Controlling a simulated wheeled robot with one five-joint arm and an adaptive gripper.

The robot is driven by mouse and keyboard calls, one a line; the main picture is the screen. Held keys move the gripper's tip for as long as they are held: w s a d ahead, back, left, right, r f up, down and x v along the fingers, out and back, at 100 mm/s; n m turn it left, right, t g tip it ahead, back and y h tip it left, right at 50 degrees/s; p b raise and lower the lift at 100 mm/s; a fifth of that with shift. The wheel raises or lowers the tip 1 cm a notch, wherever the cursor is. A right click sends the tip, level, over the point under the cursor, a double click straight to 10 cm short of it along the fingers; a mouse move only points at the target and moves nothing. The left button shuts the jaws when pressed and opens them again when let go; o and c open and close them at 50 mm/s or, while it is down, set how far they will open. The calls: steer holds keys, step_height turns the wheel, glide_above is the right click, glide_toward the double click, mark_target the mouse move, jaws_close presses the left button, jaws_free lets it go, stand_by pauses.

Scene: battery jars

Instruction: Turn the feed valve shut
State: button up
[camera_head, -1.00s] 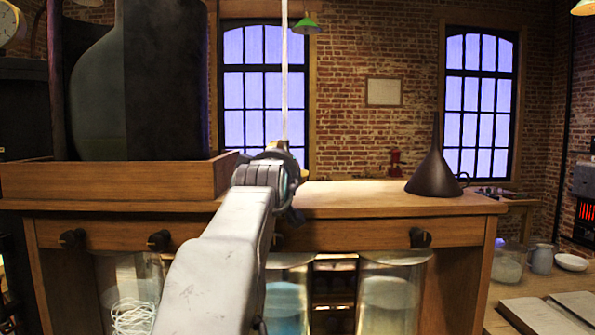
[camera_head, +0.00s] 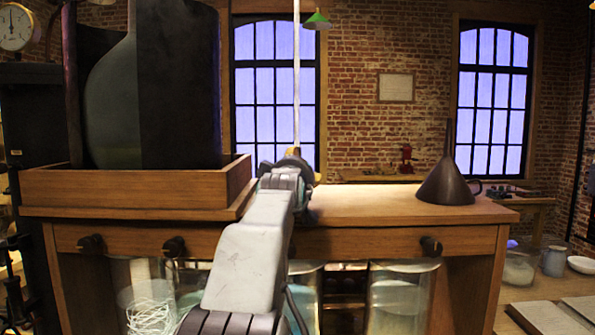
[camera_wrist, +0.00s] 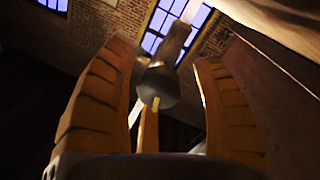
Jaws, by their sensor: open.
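Dark round valve knobs stand out from the wooden bench front in the head view: one at far left (camera_head: 90,244), one left of my arm (camera_head: 174,247) and one at right (camera_head: 431,246). The stretch behind my arm is hidden. In the wrist view, a dark knob-like part (camera_wrist: 158,88) with a yellow mark on its end shows between the fingers of my gripper (camera_wrist: 166,50). The fingers are spread, with gaps to both sides of it. Which knob is the feed valve, I cannot tell. My gripper's fingers are hidden in the head view.
Glass jars stand under the bench front, one with white coils (camera_head: 152,312) and one at right (camera_head: 399,300). A wooden tray (camera_head: 130,189) holds a large dark vessel (camera_head: 115,105). A dark funnel (camera_head: 447,183) stands at right on the bench top (camera_head: 370,205).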

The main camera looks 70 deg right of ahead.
steer(key=shift+c, duration=0.4)
steer(key=shift+f, duration=0.15)
steer(key=c, duration=1.1)
steer(key=shift+f+m+b, duration=0.15)
steer(key=shift+m+b, duration=0.3)
steer(key=shift+m, duration=1.05)
steer(key=shift+c, duration=0.2)
steer(key=o, duration=1.2)
steer(key=shift+r, duration=0.2)
steer(key=shift+a, duration=0.1)
